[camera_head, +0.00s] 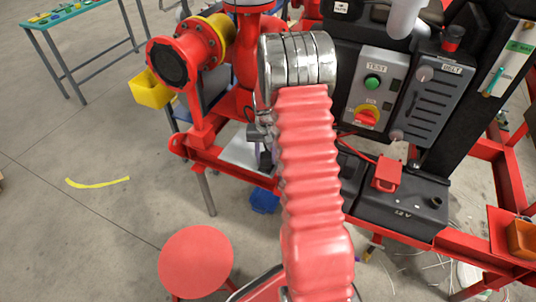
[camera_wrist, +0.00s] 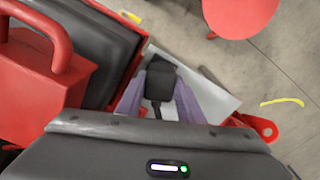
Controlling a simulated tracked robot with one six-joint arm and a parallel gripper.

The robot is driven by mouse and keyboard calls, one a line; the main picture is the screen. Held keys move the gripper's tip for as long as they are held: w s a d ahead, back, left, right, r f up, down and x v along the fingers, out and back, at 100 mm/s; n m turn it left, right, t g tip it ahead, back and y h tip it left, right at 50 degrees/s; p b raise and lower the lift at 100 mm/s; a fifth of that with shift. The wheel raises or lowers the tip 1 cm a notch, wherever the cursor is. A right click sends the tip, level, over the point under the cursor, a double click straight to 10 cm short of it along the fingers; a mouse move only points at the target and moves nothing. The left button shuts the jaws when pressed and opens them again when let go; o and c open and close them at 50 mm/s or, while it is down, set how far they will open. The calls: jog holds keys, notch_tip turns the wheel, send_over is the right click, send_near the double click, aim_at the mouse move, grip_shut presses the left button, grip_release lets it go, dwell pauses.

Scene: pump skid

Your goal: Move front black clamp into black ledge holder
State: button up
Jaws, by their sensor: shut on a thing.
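In the wrist view, a black clamp (camera_wrist: 160,80) sits between the two purple-grey fingers of my gripper (camera_wrist: 158,98). The fingers are shut on it. Behind them is a pale grey ledge plate (camera_wrist: 215,97); I cannot tell whether the clamp touches it. In the head view, my gripper (camera_head: 268,148) is left of my red sleeved arm, over the pale plate (camera_head: 238,153), and is mostly hidden. A small dark part, likely the clamp (camera_head: 265,161), shows there. I cannot make out a black ledge holder clearly in either view.
A black case (camera_head: 400,212) with a red block (camera_head: 387,174) on it stands right of my arm. A control box (camera_head: 370,92) and red pipework (camera_head: 190,55) rise behind. The red frame (camera_head: 193,150) borders the plate. A red stool (camera_head: 196,262) stands front left on open floor.

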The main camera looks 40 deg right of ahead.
jog(key=shift+f, duration=0.15)
jog(key=o, duration=1.4)
jog(key=shift+c, duration=0.2)
notch_tip(320, 180, up, 14)
jog(key=shift+s+f, duration=0.15)
jog(key=shift+a, duration=0.1)
dwell(0.4)
